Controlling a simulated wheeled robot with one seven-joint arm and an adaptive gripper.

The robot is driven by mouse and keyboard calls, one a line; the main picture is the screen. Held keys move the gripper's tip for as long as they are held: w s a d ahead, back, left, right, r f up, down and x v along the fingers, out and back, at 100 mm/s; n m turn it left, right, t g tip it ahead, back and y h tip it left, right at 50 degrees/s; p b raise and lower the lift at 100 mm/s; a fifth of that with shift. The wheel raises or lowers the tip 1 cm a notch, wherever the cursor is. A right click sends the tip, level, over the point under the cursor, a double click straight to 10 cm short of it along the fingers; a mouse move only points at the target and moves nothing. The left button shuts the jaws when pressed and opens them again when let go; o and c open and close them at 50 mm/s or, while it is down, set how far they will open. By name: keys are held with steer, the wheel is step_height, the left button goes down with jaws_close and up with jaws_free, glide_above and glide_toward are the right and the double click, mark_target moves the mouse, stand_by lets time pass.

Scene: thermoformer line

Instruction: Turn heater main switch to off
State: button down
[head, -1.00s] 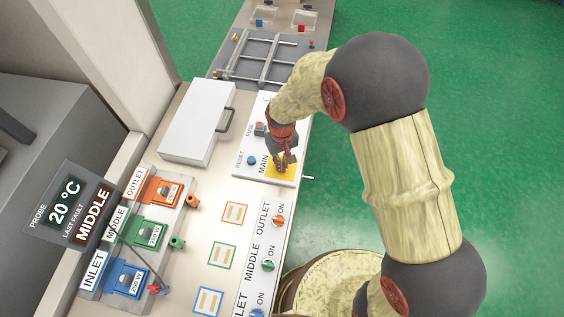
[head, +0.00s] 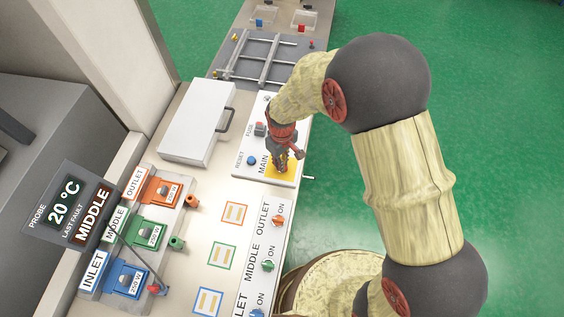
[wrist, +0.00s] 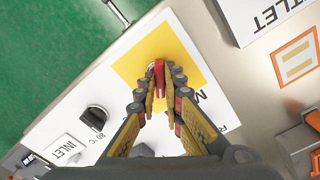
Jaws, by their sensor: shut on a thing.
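The heater main switch has a red handle (wrist: 160,74) on a yellow square (wrist: 152,45) of the white panel, beside the MAIN label. In the head view the yellow square (head: 292,166) shows around my gripper (head: 281,168), which points down at it. In the wrist view my gripper (wrist: 161,92) has its two fingers closed on the red handle, one on each side. The fingers hide part of the handle, and its exact angle is hard to tell.
A black knob (wrist: 95,117) is on the same panel. The OUTLET knob (head: 278,220) and MIDDLE knob (head: 268,265) lie nearer. A white box (head: 195,120) stands left.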

steer(key=shift+n, duration=1.4)
steer(key=shift+n, duration=1.4)
steer(key=c, duration=2)
jaws_free()
steer(key=shift+n, duration=0.4)
steer(key=shift+o, duration=0.8)
steer(key=shift+r, duration=0.1)
step_height(320, 180, up, 12)
